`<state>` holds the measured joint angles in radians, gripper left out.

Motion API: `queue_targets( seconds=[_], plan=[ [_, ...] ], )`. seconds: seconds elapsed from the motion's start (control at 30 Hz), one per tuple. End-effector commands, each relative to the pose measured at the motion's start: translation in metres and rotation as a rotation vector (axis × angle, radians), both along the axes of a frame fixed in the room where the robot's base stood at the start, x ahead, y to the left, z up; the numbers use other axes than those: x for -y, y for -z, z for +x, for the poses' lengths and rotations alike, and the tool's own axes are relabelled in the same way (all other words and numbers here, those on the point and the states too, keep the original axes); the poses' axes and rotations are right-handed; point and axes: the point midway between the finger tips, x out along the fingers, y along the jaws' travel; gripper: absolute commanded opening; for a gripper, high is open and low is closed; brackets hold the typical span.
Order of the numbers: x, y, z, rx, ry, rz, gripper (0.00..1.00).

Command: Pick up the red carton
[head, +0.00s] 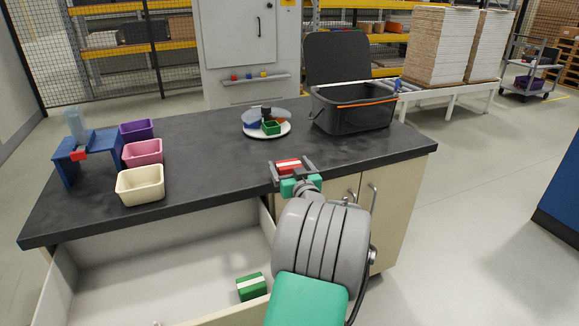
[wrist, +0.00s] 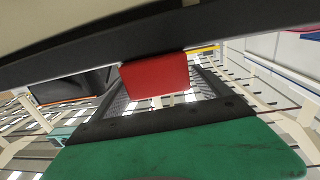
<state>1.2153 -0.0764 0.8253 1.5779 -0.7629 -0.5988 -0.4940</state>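The red carton (head: 289,165), with a white stripe, is at the counter's front edge in the head view. My gripper (head: 292,172) is there, its dark fingers spread on either side of the carton. A small gap seems to show by the right finger. In the wrist view the carton (wrist: 155,76) is a plain red face between the fingertips of my gripper (wrist: 158,88), against the dark counter edge. Whether either finger touches it is hard to tell. The carton's lower part is hidden by my gripper in the head view.
On the counter (head: 205,160) stand a blue stand (head: 75,160), purple (head: 136,130), pink (head: 142,153) and cream (head: 140,186) bins, a plate (head: 253,131) with small items, and a black basket (head: 352,110). Below, an open drawer (head: 170,280) holds a green carton (head: 251,287).

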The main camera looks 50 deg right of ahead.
Motion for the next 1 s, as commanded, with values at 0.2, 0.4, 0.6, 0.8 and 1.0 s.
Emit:
queue_targets(
  seconds=[0.2,0.4,0.6,0.8,1.0],
  plan=[
    [0.001,0.000,-0.001,0.000,0.002,0.000,0.93],
    [-0.004,0.001,-0.011,-0.001,0.004,0.001,0.93],
    [-0.026,0.000,-0.042,0.000,0.006,0.000,0.93],
    [-0.042,0.000,-0.063,-0.001,0.003,0.001,0.93],
    [-0.044,0.000,-0.065,0.000,0.001,0.000,0.93]
  ],
)
